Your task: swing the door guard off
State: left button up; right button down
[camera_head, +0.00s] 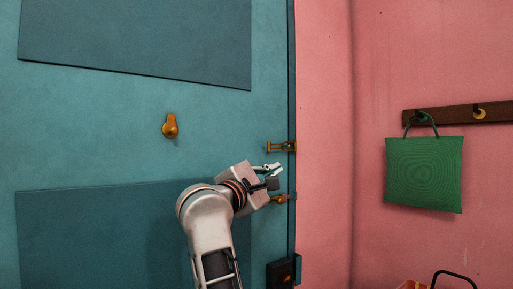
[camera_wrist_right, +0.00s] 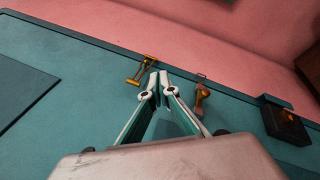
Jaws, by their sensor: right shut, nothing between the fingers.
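The brass door guard (camera_head: 282,146) is at the right edge of the teal door (camera_head: 90,130), reaching to the frame. It also shows in the right wrist view (camera_wrist_right: 141,70), where its U-shaped bar lies over the door edge. My right gripper (camera_head: 272,171) is shut and empty, just below the guard in the head view. In the wrist view its fingertips (camera_wrist_right: 158,78) are together between the guard and a lower brass latch (camera_wrist_right: 201,100). Contact with the guard cannot be told. My left gripper is out of view.
A brass peephole cover (camera_head: 170,126) is on the door. A black lock box (camera_head: 284,272) sits low on the door edge. On the pink wall (camera_head: 325,120), a green bag (camera_head: 424,173) hangs from a wooden hook rail (camera_head: 450,114).

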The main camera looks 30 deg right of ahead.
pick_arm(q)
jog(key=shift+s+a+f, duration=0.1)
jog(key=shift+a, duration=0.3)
pick_arm(e)
jog(key=w+a+r+m+t+y, duration=0.1)
jog(key=a+r+m+t+y, duration=0.1)
jog(key=a+r+t+y, duration=0.1)
notch_tip(320, 180, up, 4)
jog(key=a+y, duration=0.1)
jog(key=a, duration=0.1)
jog(key=shift+w+a+f+m+y, duration=0.25)
jog(key=shift+w+a+m+y, duration=0.05)
jog(key=shift+a+y, duration=0.1)
jog(key=shift+d, duration=0.15)
jog(key=p+x, duration=0.1)
jog(key=x, duration=0.7)
jog(key=shift+w+d+r+p, duration=0.1)
jog(key=shift+w+d+p, duration=0.1)
jog(key=shift+p, duration=0.15)
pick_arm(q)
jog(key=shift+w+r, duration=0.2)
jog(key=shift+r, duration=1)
pick_arm(e)
jog(key=shift+w+d, duration=0.4)
jog(key=shift+w, duration=0.1)
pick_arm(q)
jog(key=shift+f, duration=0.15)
pick_arm(e)
jog(key=shift+s, duration=0.1)
